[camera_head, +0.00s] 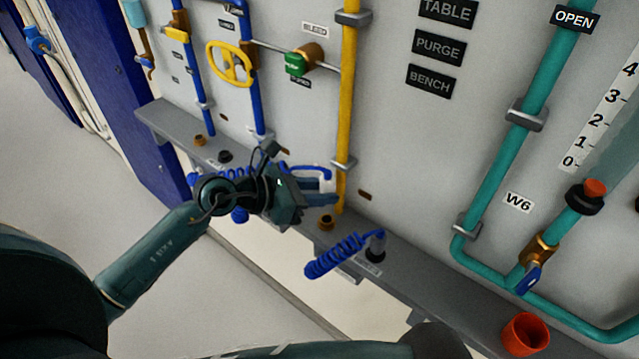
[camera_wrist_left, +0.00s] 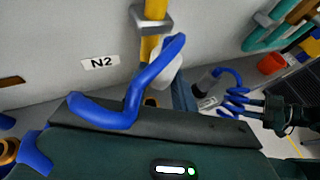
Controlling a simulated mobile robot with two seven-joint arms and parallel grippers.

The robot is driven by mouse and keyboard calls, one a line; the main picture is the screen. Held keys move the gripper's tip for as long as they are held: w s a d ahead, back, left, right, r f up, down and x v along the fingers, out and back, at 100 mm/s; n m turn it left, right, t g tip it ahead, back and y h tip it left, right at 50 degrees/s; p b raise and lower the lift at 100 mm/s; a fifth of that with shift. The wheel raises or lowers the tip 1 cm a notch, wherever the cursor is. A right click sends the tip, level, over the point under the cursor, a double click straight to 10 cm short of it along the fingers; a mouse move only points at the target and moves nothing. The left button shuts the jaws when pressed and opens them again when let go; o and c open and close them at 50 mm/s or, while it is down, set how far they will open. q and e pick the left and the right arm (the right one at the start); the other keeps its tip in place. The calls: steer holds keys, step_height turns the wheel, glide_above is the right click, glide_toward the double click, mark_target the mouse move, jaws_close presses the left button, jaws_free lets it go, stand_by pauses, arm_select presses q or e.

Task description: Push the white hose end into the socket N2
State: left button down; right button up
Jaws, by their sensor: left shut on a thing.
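My left gripper (camera_head: 318,190) is shut on the white hose end, just left of the yellow pipe's foot and above the ledge. The white hose end (camera_wrist_left: 168,70) shows in the left wrist view, partly behind its bent blue hose (camera_wrist_left: 140,88). The label N2 (camera_wrist_left: 100,63) is on the wall, left of the yellow pipe. In the head view a brass socket (camera_head: 327,222) sits on the ledge just below the gripper's fingers, apart from the hose end. Its label is hidden there, so I cannot tell surely that it is N2. A dark gripper, likely my right (camera_wrist_left: 270,112), shows in the left wrist view; its jaws are unclear.
The grey ledge (camera_head: 440,286) runs along the wall. The yellow pipe (camera_head: 348,110) rises close to my gripper. An orange cup (camera_head: 525,334) stands further right.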

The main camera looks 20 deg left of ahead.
mark_target(320, 226)
arm_select(q)
steer(key=shift+f, duration=0.8)
step_height(320, 226, down, 3)
steer(key=b, duration=0.3)
steer(key=shift+r, duration=0.1)
steer(key=shift+f+b, duration=0.65)
steer(key=shift+f, duration=0.15)
arm_select(e)
steer(key=shift+w+a+f+t+y, duration=0.2)
steer(key=shift+a+f+t+y, duration=0.1)
steer(key=shift+a+f, duration=0.35)
arm_select(q)
steer(key=shift+f+b, duration=0.3)
steer(key=shift+b, duration=0.05)
arm_select(e)
steer(key=shift+w+d, duration=0.1)
steer(key=shift+w, duration=0.2)
arm_select(q)
steer(key=shift+f, duration=0.25)
arm_select(e)
steer(key=shift+f, duration=0.3)
